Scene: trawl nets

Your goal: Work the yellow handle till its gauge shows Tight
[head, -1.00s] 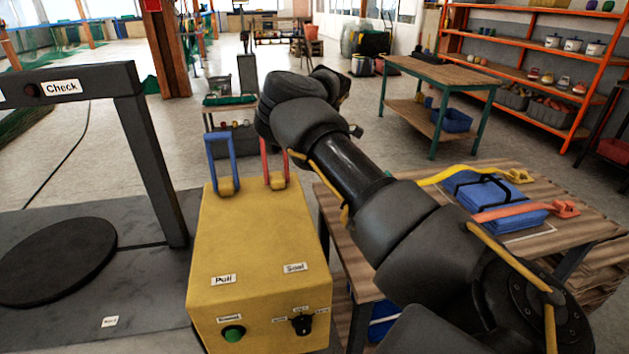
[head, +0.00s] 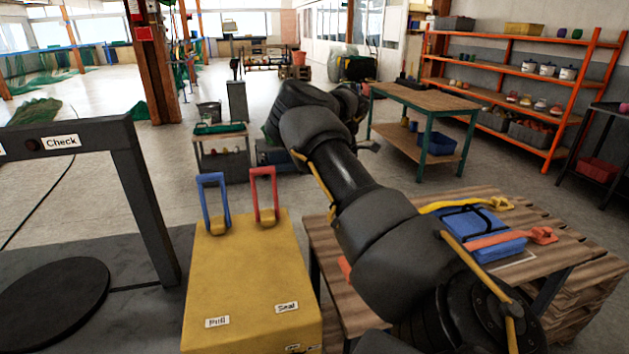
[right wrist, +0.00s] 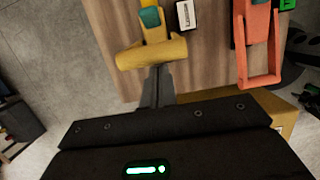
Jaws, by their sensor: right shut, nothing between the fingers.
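The yellow handle (right wrist: 152,52) is a crossbar on a stem with a teal part, over a wooden table top in the right wrist view. A small white plate (right wrist: 186,15) with dark writing, too small to read surely, sits beside it. My right gripper (right wrist: 158,72) is shut and empty, its fingertips close to the crossbar's near side; I cannot tell whether they touch. In the head view my right arm hides most of the handle area. The yellow strap's far end (head: 490,204) shows beyond the blue bundle (head: 470,222). My left gripper is out of view.
An orange handle (right wrist: 259,80) with a green plate (right wrist: 288,4) stands right of the yellow one. A yellow box (head: 245,270) with blue and red levers stands left of the table (head: 325,250). A black frame (head: 150,200) is further left.

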